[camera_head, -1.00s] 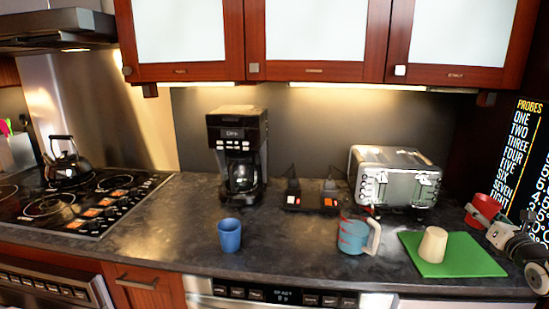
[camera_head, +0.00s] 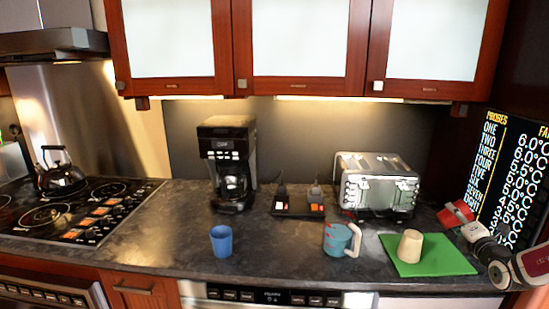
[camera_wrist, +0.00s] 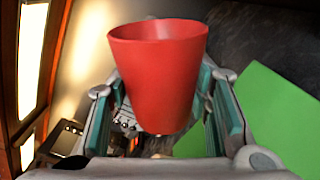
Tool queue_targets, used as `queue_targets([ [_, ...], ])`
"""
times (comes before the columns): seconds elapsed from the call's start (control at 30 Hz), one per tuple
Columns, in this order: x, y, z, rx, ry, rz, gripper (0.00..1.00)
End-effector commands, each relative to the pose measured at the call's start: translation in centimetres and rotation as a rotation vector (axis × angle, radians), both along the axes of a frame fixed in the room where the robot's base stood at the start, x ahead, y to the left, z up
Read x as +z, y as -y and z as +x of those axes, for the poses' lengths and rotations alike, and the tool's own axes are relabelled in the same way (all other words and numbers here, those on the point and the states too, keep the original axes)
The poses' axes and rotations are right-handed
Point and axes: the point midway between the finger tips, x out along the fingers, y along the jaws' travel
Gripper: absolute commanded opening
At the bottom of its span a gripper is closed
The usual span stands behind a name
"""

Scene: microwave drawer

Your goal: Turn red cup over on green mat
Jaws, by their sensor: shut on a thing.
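The red cup (camera_head: 453,215) is held in the air behind the green mat's right part in the head view, and it looks tilted. My gripper (camera_head: 466,214) is shut on it, coming in from the right. In the wrist view the red cup (camera_wrist: 160,75) sits between the two fingers, with its wider end toward the top of the picture. The green mat (camera_head: 445,262) lies on the counter at the right. It also shows at the right of the wrist view (camera_wrist: 275,115). A cream cup (camera_head: 410,245) stands on the mat's left part, narrower end up.
A blue measuring cup with a pale handle (camera_head: 337,238) stands left of the mat. A toaster (camera_head: 378,186) stands behind it. A blue cup (camera_head: 221,241) and a coffee maker (camera_head: 228,165) are farther left. The mat's right part is clear.

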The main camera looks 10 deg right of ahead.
Motion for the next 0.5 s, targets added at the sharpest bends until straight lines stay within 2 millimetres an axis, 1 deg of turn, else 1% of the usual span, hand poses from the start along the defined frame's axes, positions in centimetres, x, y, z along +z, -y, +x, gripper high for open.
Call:
queue_targets([
  [0.3, -0.09, -0.01, 0.0, 0.0, 0.006, 0.031, 0.17],
  [0.37, -0.06, 0.0, -0.11, -0.001, 0.018, 0.085, 0.17],
  [0.5, 0.13, 0.07, -0.29, -0.001, 0.068, 0.29, 0.17],
])
